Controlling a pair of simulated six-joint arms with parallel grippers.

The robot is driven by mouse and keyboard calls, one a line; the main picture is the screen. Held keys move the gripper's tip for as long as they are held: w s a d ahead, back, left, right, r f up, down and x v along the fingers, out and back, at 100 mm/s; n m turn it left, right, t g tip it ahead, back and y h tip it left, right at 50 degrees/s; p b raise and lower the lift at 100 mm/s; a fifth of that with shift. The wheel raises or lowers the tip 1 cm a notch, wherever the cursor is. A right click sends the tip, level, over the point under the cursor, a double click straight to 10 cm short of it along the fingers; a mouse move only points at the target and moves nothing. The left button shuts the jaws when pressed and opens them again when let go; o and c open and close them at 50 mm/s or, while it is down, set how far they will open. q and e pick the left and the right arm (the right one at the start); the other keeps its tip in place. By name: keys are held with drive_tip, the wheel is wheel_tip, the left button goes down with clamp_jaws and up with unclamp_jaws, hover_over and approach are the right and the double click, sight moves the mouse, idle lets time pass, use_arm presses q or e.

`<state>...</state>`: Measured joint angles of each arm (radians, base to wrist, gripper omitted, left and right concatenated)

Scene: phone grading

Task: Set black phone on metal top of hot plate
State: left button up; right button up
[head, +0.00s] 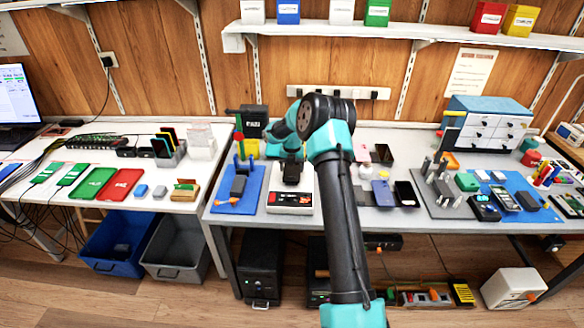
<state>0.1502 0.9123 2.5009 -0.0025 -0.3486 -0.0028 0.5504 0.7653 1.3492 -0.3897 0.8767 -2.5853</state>
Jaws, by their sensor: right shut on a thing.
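The hot plate (291,209), white with a dark and red front panel, stands on the middle table. My right arm reaches in from the bottom and bends over the table. My right gripper (291,163) points down over the hot plate, shut on a small dark thing that looks like the black phone (292,174). The phone is over the metal top, much of which is hidden behind it and the gripper. I cannot tell whether the phone touches the metal. My left gripper is not in view.
A blue mat (251,199) with a stand lies left of the hot plate. Right of my arm lie a blue-purple phone (382,193) and another dark phone (406,194). Further right are a grey pegged block (440,205) and a drawer cabinet (490,125).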

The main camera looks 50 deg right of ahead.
drive_tip(key=shift+f, duration=0.1)
idle(0.5)
drive_tip(key=o, duration=1)
drive_tip(key=shift+r, duration=0.75)
drive_tip(key=shift+r, duration=3.35)
